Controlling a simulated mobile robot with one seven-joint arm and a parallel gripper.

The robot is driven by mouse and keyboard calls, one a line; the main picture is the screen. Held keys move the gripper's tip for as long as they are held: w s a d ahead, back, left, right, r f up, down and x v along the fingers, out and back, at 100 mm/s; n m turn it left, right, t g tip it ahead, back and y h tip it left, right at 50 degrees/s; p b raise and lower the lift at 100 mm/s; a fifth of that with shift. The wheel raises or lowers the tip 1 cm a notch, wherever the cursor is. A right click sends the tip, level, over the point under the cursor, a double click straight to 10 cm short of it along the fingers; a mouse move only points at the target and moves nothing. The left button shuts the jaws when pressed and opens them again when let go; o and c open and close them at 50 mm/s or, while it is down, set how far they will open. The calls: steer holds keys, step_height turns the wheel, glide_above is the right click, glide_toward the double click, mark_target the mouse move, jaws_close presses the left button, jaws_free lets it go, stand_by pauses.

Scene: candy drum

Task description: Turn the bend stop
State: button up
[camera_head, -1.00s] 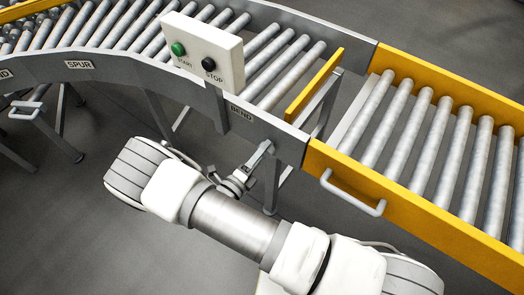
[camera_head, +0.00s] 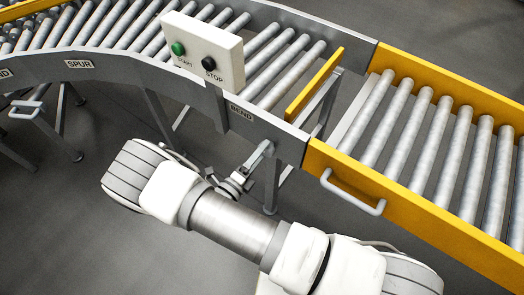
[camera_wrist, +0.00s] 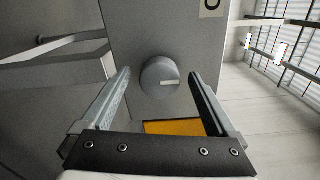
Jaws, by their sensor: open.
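A round grey knob (camera_wrist: 160,76) with a pale line across its face sits on the grey side rail in the wrist view. The line lies nearly level in that picture. My gripper (camera_wrist: 160,74) is open, with one finger on each side of the knob. Gaps show between the knob and both fingers. In the head view my gripper (camera_head: 266,148) is at the rail below the BEND label (camera_head: 241,112), and the knob cannot be made out there. A yellow stop plate (camera_head: 315,85) stands across the end of the bend rollers.
A white box with a green START button (camera_head: 178,49) and a black STOP button (camera_head: 209,63) is above the rail. A yellow-sided roller section (camera_head: 440,205) with a grey handle (camera_head: 352,196) is to the right. Floor lies open in front.

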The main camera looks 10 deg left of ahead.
steer(key=v, duration=1.6)
steer(key=shift+s+p, duration=0.2)
steer(key=shift+p, duration=0.2)
steer(key=shift+a, duration=0.1)
steer(key=w+d+r+m+g+h, duration=0.1)
steer(key=w+d+r+m+g, duration=0.4)
steer(key=d+r+m+g, duration=0.55)
steer(key=w+d+r+m+g+h, duration=0.1)
steer(key=w+d+r+m+g, duration=0.45)
steer(key=r+m, duration=0.85)
steer(key=s+d+r+m+t+y, duration=0.35)
steer(key=d+r+m, duration=0.4)
steer(key=m, duration=0.45)
steer(key=s+d+r+m+t+y, duration=0.2)
steer(key=s+d+r+m+y, duration=0.3)
steer(key=d+m, duration=0.45)
step_height(320, 180, up, 13)
steer(key=a+m+p, duration=0.1)
steer(key=a+p, duration=0.1)
steer(key=p, duration=1)
steer(key=shift+w, duration=0.35)
